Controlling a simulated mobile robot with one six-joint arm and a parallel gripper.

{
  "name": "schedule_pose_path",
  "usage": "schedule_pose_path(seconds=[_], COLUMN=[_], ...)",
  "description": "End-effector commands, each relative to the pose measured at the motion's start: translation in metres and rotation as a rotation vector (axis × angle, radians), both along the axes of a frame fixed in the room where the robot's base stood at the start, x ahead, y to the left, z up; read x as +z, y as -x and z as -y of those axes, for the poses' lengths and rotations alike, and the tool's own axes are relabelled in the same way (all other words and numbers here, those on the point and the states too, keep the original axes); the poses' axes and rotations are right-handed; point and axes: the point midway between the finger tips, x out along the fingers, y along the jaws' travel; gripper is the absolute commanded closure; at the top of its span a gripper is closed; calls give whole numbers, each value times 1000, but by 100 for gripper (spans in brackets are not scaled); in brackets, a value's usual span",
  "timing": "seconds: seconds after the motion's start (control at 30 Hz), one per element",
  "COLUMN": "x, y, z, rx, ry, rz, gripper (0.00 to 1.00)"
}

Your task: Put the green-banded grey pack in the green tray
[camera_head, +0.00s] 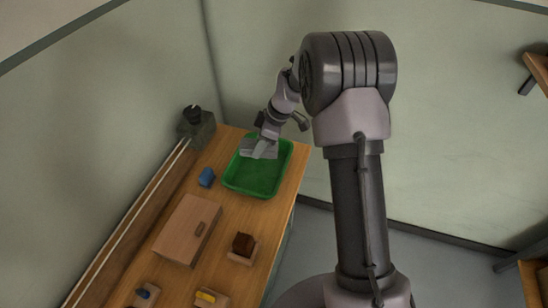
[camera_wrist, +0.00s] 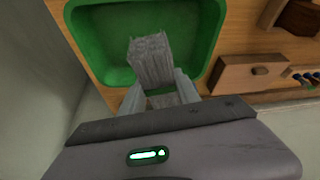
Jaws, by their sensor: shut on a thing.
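The green tray (camera_head: 250,190) lies at the far end of the wooden table, and it also shows in the wrist view (camera_wrist: 85,48). My gripper (camera_head: 260,150) is over the back part of the tray. In the wrist view my gripper (camera_wrist: 157,92) is shut on the grey pack (camera_wrist: 152,60), a ribbed grey bundle that sticks out past the fingers over the tray. A green strip shows between the fingers; I cannot tell whether it is the pack's band or the tray. The pack's height above the tray floor is unclear.
A blue block (camera_head: 206,177) lies left of the tray. A dark device (camera_head: 196,127) stands at the back left corner by the wall.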

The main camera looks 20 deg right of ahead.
Motion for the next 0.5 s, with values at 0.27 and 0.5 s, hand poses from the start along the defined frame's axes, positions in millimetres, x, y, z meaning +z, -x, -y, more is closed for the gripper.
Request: schedule_pose_path(seconds=[0.27, 0.5], x=[-26, -77], y=[-15, -14], z=[-2, -2], rx=[200, 198], ry=[0, 0], rz=[1, 1], gripper=[100, 100])
